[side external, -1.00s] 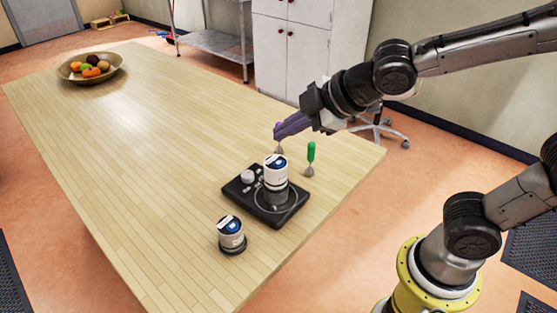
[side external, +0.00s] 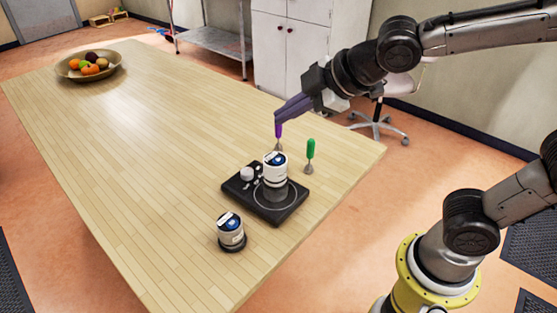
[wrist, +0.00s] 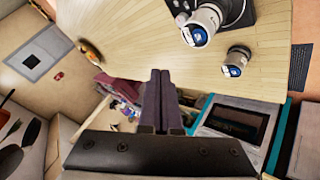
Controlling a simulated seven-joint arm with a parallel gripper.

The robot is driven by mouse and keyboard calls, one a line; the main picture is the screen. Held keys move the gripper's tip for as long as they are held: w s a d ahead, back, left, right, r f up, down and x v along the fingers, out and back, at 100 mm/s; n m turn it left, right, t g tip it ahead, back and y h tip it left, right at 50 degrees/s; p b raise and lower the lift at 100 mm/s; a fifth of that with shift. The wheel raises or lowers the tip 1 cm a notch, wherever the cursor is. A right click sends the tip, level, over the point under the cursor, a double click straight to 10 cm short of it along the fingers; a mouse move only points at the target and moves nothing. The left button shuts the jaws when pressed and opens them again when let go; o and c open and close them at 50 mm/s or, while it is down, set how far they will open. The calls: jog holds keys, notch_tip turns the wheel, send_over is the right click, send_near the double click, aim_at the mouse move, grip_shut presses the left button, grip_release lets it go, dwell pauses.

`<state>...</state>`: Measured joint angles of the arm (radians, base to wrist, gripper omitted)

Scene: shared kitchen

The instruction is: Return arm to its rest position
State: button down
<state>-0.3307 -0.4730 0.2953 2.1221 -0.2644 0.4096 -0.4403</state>
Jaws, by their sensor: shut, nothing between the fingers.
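My gripper (side external: 279,114) is in the air above the right side of the wooden table (side external: 130,160), with its purple fingers pointing left and down. In the wrist view its two fingers (wrist: 161,80) lie together, with nothing held between them. The gripper is above and behind a white canister with a blue label (side external: 275,168), and apart from it. That canister stands upright on a black device (side external: 243,205). The canister also shows in the wrist view (wrist: 201,25).
A second canister (side external: 231,231) stands in front of the device. A purple-handled tool (side external: 278,134) and a green-handled tool (side external: 310,150) stand behind it. A fruit bowl (side external: 68,72) is at the table's far left. The table's middle is clear.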

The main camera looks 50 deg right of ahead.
jog(key=s+d+r+m+h, duration=0.1)
jog(key=s+d+m+h, duration=0.1)
jog(key=s+d+m, duration=0.55)
jog(key=s+d+f+m+g, duration=0.1)
jog(key=s+f+m+g, duration=0.2)
jog(key=s, duration=0.7)
notch_tip(320, 180, down, 3)
jog(key=shift+d+r+m, duration=0.1)
jog(key=shift+d+m, duration=0.25)
